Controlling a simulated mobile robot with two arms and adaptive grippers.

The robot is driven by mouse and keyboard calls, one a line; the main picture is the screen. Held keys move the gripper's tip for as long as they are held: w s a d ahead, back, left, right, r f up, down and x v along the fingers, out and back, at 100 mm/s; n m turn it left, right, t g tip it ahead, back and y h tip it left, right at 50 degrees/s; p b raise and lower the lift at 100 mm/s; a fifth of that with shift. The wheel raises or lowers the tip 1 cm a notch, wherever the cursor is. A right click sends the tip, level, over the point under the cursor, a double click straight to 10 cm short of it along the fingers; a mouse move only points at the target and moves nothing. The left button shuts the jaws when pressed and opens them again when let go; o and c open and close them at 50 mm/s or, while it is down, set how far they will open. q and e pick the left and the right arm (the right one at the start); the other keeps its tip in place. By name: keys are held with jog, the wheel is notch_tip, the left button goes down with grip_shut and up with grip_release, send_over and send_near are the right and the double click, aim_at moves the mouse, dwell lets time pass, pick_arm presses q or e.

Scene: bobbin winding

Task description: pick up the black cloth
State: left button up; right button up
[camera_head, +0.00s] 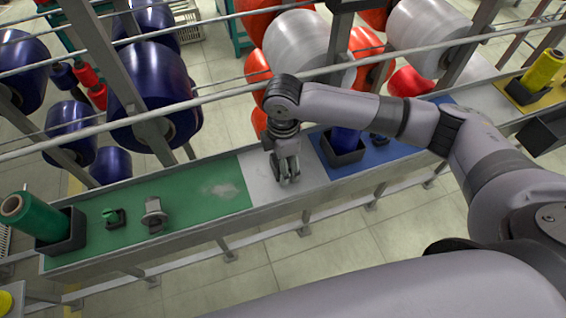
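I cannot make out a black cloth anywhere in the head view. My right gripper (287,177) points down over the bare pale section (262,178) of the long bench, between the green and blue mats. Its fingers are small and dark here, and I cannot tell whether they are open, shut or holding anything. My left gripper is out of view.
The green mat (190,190) carries a green bobbin (35,220) in a black holder, a small green-topped piece (112,217) and a grey metal piece (154,213). Rails and large spools (150,90) stand behind. A yellow bobbin (540,72) stands far right.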

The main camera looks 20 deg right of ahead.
jog(key=c, duration=0.8)
jog(key=shift+r, duration=0.15)
notch_tip(320, 180, up, 28)
jog(key=b, duration=0.2)
jog(key=shift+b, duration=0.35)
